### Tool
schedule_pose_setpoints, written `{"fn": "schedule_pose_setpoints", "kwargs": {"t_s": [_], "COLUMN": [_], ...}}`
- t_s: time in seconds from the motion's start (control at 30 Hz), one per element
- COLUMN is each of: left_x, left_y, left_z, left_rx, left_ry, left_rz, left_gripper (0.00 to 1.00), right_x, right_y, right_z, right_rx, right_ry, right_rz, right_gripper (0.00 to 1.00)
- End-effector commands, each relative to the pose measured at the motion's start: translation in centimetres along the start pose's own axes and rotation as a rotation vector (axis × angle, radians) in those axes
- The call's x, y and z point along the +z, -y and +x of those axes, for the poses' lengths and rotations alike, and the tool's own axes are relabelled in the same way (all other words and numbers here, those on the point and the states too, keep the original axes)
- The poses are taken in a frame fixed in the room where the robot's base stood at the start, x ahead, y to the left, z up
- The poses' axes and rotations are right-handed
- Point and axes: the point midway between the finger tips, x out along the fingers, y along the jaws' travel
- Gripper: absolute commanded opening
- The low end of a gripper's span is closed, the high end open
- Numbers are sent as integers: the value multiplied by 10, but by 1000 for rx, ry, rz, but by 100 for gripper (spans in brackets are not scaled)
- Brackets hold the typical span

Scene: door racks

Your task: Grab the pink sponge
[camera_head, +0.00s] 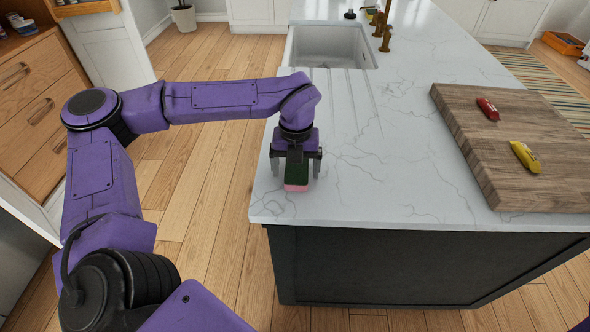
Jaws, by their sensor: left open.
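The pink sponge (296,187) lies on the white marble counter near its left front corner. It has a dark green top and a pink lower edge. My left gripper (297,170) is directly above it, pointing down, with its fingers open on the left and right sides of the sponge. The gripper hides the far part of the sponge. I cannot tell whether the fingers touch it. My right gripper is not in view.
A wooden cutting board (520,150) with a red item (487,109) and a yellow item (524,157) lies on the right of the counter. A sink (328,46) and brass faucet (386,35) are at the back. The counter between sponge and board is clear.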

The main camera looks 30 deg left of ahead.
Motion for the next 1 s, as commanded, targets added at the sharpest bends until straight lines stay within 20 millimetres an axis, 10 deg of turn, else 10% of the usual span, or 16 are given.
{"fn": "schedule_pose_setpoints", "kwargs": {"t_s": [0.2, 0.67, 1.0], "left_x": [0, 1, -35], "left_y": [0, 1, -17], "left_z": [0, -6, -77], "left_rx": [0, -1, -6], "left_ry": [0, 2, 10], "left_rz": [1, 1, 2], "left_gripper": [34, 33, 27], "right_x": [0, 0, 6], "right_y": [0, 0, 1], "right_z": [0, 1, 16], "right_rx": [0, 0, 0], "right_ry": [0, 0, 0], "right_rz": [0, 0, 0], "right_gripper": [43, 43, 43]}}
